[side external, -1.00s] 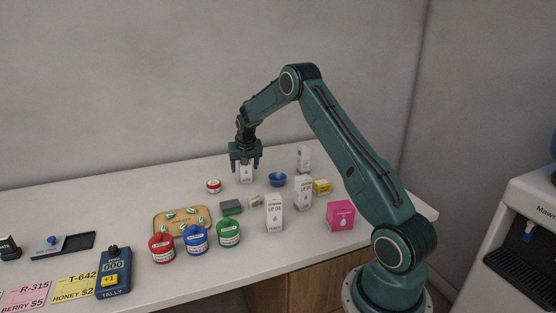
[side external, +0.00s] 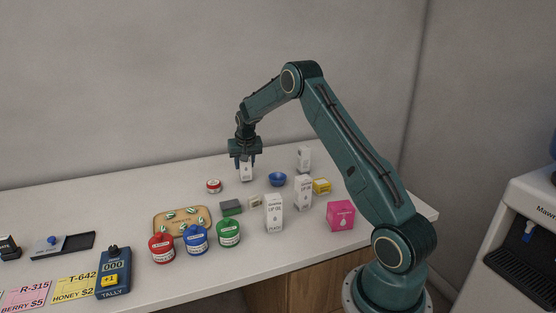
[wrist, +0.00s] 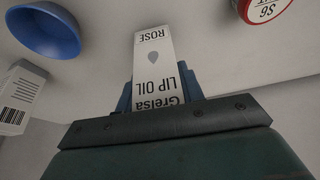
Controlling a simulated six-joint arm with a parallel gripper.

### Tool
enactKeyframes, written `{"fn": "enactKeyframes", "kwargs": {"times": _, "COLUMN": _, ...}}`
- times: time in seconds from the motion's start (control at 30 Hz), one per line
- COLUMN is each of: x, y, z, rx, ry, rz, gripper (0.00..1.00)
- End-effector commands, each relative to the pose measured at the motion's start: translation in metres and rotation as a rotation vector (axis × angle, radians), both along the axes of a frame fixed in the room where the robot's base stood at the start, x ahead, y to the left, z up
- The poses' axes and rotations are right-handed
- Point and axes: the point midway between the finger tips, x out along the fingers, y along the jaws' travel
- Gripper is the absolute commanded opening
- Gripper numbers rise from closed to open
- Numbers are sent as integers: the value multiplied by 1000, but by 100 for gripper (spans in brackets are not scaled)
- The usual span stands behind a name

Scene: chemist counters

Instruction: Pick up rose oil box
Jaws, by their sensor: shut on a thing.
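The rose oil box (wrist: 155,60) is a white carton in the wrist view, with "ROSE" and "LIP OIL" printed on it. My gripper (wrist: 162,92) is shut on it, with a finger on each side. In the side external view the box (side external: 246,173) hangs upright between the fingers of my gripper (side external: 245,160) at the back of the counter. Its upper part is hidden by the gripper. I cannot tell for sure whether its base is clear of the counter.
A blue bowl (side external: 278,180) stands to the right and a red-lidded jar (side external: 213,186) to the left. Red, blue and green jars (side external: 197,239) stand in front, by a wooden tray (side external: 159,220).

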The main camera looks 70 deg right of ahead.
Motion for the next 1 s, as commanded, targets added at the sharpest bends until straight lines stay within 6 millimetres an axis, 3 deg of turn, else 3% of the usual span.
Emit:
{"fn": "enactKeyframes", "kwargs": {"times": 0.27, "x": 1, "y": 0, "z": 42, "rx": -2, "ry": -4, "rz": -1, "gripper": 16}}
{"fn": "enactKeyframes", "kwargs": {"times": 0.7, "x": 1, "y": 0, "z": 136, "rx": -3, "ry": -5, "rz": 1, "gripper": 16}}
{"fn": "enactKeyframes", "kwargs": {"times": 1.0, "x": 1, "y": 0, "z": 178, "rx": -1, "ry": -2, "rz": 0, "gripper": 16}}
